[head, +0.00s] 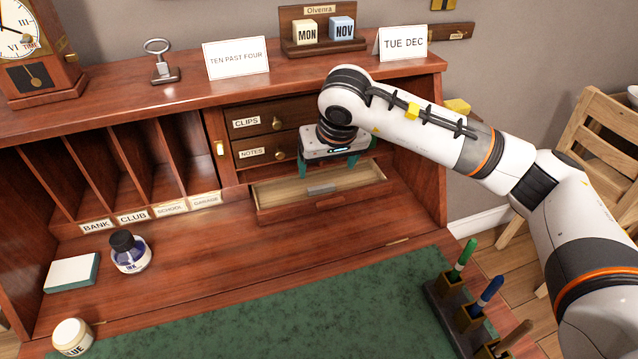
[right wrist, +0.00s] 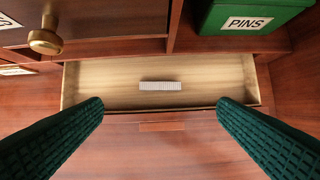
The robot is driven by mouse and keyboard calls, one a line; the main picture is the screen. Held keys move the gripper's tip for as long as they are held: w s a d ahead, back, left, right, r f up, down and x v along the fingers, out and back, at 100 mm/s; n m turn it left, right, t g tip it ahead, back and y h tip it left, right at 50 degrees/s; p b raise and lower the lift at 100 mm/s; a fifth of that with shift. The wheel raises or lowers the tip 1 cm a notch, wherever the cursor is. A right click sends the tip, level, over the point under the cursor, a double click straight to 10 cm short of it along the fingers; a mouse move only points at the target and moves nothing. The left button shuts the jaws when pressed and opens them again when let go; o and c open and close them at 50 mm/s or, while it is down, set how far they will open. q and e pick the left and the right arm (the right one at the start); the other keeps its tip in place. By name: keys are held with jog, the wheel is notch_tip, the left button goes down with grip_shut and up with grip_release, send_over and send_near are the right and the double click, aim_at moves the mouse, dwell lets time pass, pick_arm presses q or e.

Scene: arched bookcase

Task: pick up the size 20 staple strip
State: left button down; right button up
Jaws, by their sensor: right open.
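A small grey staple strip (head: 321,188) lies in the open bottom drawer (head: 270,197) of the desk, near the drawer's front. In the right wrist view the strip (right wrist: 160,86) shows as a pale ribbed bar lying crosswise on the drawer's bare wooden floor. No size marking on it can be read. My right gripper (head: 337,166) is above the drawer, pointing down. Its green fingers (right wrist: 160,125) are wide apart, with nothing between them, and the strip appears ahead in the gap. My left gripper is not in view.
Closed drawers labelled CLIPS (head: 275,117) and NOTES (head: 277,152) are above the open drawer. A green PINS box (right wrist: 252,17) stands just right of it. An ink bottle (head: 129,253) and a glue jar (head: 72,337) stand at left. Pens (head: 463,258) stand at front right.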

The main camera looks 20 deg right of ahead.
aim_at(321, 187)
jog(key=x, duration=0.9)
jog(key=shift+w+f, duration=0.1)
jog(key=shift+c, duration=0.5)
jog(key=c, duration=0.9)
jog(key=shift+c, duration=0.3)
